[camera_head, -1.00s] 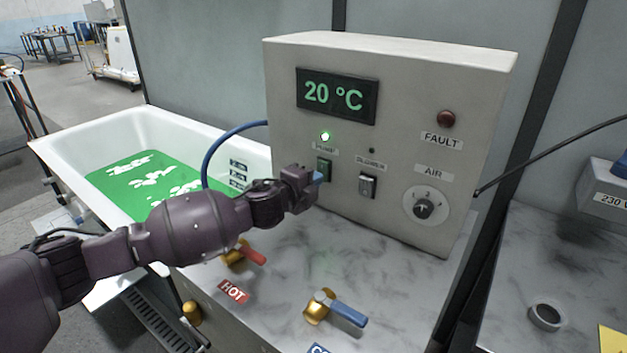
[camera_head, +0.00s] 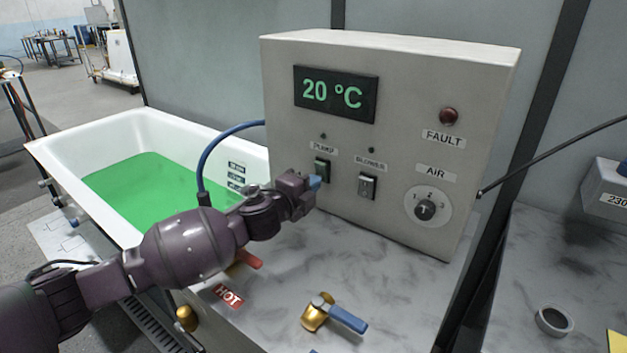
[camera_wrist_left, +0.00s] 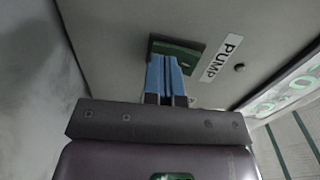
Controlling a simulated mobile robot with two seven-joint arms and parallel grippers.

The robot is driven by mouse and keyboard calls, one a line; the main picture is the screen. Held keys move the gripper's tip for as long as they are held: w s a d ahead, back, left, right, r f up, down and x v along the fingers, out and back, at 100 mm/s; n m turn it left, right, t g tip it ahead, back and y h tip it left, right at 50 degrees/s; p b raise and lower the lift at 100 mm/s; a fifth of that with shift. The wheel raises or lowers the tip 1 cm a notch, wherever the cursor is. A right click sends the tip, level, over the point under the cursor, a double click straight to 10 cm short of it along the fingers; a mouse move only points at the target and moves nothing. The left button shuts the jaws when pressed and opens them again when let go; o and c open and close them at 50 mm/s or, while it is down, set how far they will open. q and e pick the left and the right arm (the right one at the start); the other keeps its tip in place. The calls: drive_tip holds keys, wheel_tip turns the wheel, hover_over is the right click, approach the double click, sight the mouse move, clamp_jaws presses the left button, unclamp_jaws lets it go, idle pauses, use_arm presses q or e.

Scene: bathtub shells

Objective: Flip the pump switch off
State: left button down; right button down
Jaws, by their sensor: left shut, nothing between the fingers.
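The pump switch (camera_head: 322,170) is a green rocker under the PUMP label (camera_head: 324,149) on the front of the control box (camera_head: 408,120). The small lamp (camera_head: 323,136) above that label is dark. My left gripper (camera_head: 315,182) is shut and empty, its blue fingertips at the lower part of the switch. In the left wrist view the closed blue fingers (camera_wrist_left: 166,75) overlap the green switch (camera_wrist_left: 178,50), hiding part of it; I cannot tell whether they touch.
The blower switch (camera_head: 367,186) and the air dial (camera_head: 425,209) are to the right on the same panel. A blue-handled valve (camera_head: 335,315) and a red-handled valve (camera_head: 248,260) stand on the marble top. The bathtub (camera_head: 130,125) holds still green liquid (camera_head: 140,185).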

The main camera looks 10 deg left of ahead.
use_arm(q)
drive_tip(key=p+v, duration=0.1)
drive_tip(key=v, duration=0.9)
drive_tip(key=shift+r, duration=0.25)
drive_tip(key=shift+a, duration=0.1)
